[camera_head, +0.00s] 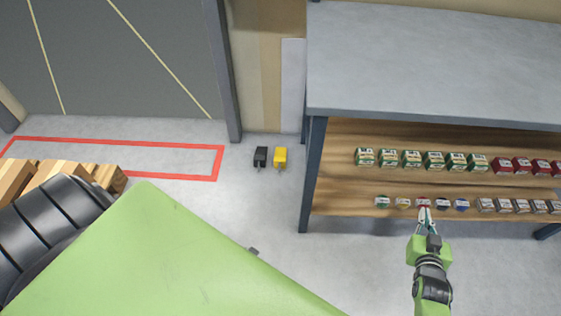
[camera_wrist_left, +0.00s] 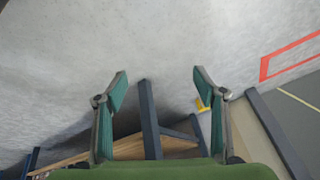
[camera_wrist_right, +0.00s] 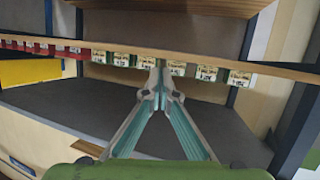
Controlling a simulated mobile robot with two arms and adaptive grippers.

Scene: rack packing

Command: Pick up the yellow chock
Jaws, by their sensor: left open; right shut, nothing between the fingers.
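The yellow chock (camera_head: 280,156) stands on the grey floor by the wall, left of the shelf rack and beside a black chock (camera_head: 260,156). In the left wrist view, part of the yellow chock (camera_wrist_left: 202,105) shows just behind the right-hand finger. My left gripper (camera_wrist_left: 160,80) is open and empty, apart from the chock. In the head view my green left arm hides much of the lower left. My right gripper (camera_head: 425,212) is shut and empty in front of the rack's lower shelf. Its closed fingertips also show in the right wrist view (camera_wrist_right: 161,68).
The rack (camera_head: 430,60) has a grey top and wooden shelves (camera_head: 335,170) with rows of small boxes and cans. Its dark post (camera_head: 312,180) stands right of the chocks. Wooden blocks (camera_head: 108,177) lie near a red floor outline (camera_head: 219,165). Floor around the chocks is clear.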

